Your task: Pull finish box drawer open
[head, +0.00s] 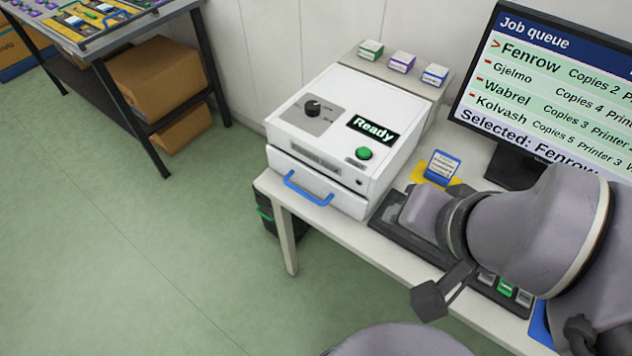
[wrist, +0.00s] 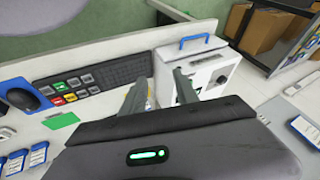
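The finish box (head: 340,130) is a white machine on the desk with a dial, a green button and a "Ready" display. Its drawer (head: 318,188) is at the lower front and looks shut, with a blue bar handle (head: 308,190) on it. The box (wrist: 210,68) and the handle (wrist: 207,40) also show in the wrist view, beyond the fingers. My gripper (wrist: 160,88) is open, its two fingers apart, over the desk beside the box and away from the handle. In the head view the arm hides the fingers.
A blue-labelled carton (head: 443,165) stands on a yellow pad beside the box. A keyboard (head: 400,235) lies along the desk front, with a monitor (head: 540,90) behind. Three small cartons sit on a ledge (head: 400,75) behind the box. Floor (head: 150,250) before the drawer is clear.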

